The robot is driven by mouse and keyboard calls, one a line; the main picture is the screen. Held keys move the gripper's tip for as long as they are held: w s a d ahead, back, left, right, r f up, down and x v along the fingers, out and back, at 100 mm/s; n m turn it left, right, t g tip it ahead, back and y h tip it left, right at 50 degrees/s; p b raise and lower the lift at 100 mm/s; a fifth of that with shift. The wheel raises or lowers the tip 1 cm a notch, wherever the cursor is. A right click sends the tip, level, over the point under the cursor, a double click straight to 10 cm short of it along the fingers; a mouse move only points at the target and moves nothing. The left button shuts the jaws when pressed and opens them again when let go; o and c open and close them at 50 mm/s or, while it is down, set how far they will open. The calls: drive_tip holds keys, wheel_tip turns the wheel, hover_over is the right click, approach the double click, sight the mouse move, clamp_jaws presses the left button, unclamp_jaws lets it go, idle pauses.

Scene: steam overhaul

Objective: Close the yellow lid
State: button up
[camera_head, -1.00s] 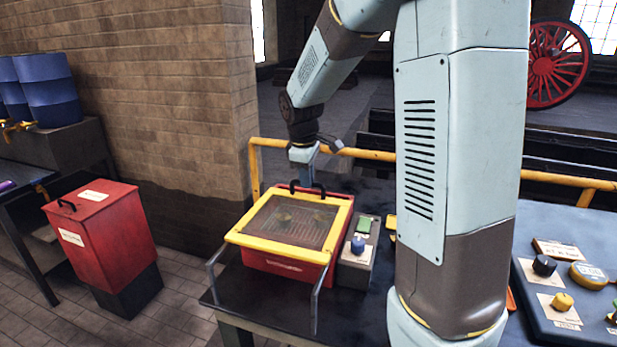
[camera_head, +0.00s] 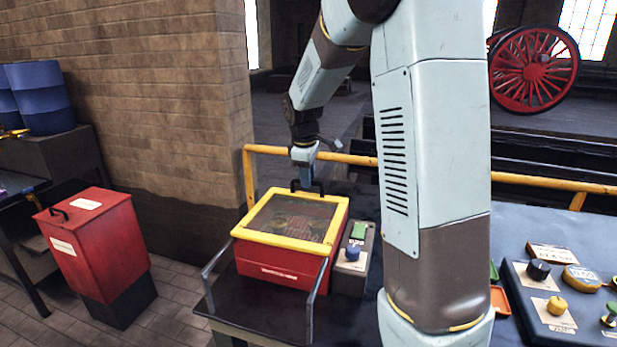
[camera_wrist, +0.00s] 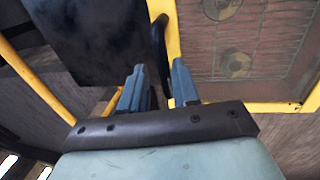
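The yellow lid (camera_head: 286,240), a yellow frame around a see-through panel, lies over the top of a red box (camera_head: 275,268) on the dark bench. I see no clear gap between them from here. My gripper (camera_head: 306,182) points down at the lid's far edge, by its black handle (camera_head: 322,187). In the wrist view, my gripper (camera_wrist: 160,82) has its two fingers apart with a gap between them. The handle (camera_wrist: 158,42) stands just past the fingertips; I cannot tell whether they touch. Round shapes show through the lid's panel (camera_wrist: 262,42).
A grey control box (camera_head: 353,262) with a blue knob and green button stands right of the red box. Grey bars (camera_head: 312,285) stand at its front corners. A yellow rail (camera_head: 350,158) runs behind. A red bin (camera_head: 95,245) is at left.

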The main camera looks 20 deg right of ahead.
drive_tip(key=shift+o, duration=0.7)
wheel_tip(320, 180, up, 13)
drive_tip(key=s+a, duration=0.1)
drive_tip(key=s, duration=0.1)
drive_tip(key=shift+a+r, duration=0.2)
drive_tip(key=shift+a, duration=0.1)
drive_tip(key=shift+s, duration=0.15)
